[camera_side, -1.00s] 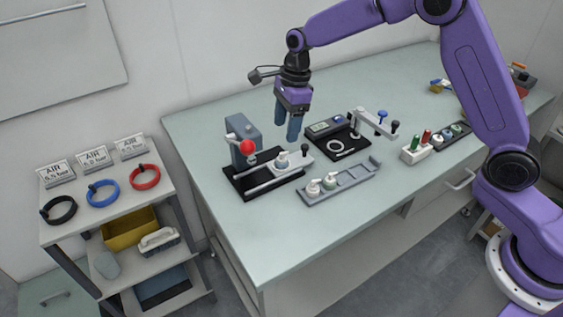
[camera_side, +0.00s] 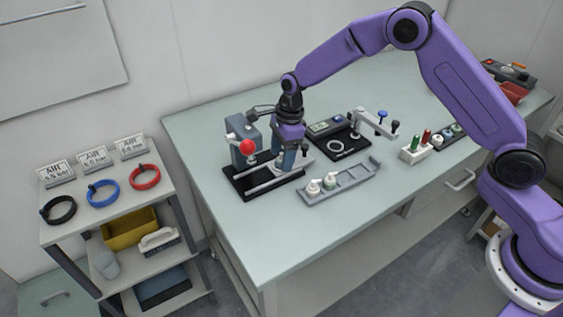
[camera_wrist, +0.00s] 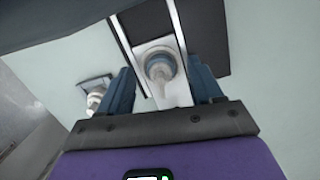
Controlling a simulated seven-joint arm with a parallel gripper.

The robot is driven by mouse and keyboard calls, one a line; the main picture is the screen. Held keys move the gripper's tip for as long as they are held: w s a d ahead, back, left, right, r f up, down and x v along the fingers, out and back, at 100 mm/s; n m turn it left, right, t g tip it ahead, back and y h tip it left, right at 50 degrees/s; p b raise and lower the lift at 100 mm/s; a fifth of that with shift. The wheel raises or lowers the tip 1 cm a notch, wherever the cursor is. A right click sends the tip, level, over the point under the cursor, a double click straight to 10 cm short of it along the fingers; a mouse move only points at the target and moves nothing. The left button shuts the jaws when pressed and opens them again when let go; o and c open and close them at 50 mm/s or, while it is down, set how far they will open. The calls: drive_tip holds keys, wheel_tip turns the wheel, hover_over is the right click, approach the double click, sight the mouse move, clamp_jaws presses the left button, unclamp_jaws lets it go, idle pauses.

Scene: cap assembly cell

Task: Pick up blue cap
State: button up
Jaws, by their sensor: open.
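The blue cap (camera_wrist: 160,66) shows in the wrist view as a pale blue ring on a white bottle-like part, standing on the light carriage of the press fixture (camera_side: 262,187). My gripper (camera_wrist: 160,72) is open, with one blue-grey finger on each side of the cap; I cannot tell if either touches it. In the side view my gripper (camera_side: 283,163) is low over the fixture, fingers pointing down, and they hide the cap.
The press has an upright grey body and a red knob (camera_side: 247,146) just left of my gripper. The table front is clear.

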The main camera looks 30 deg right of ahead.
drive_tip(key=c, duration=0.8)
drive_tip(key=shift+c, duration=0.2)
drive_tip(key=shift+r, duration=0.1)
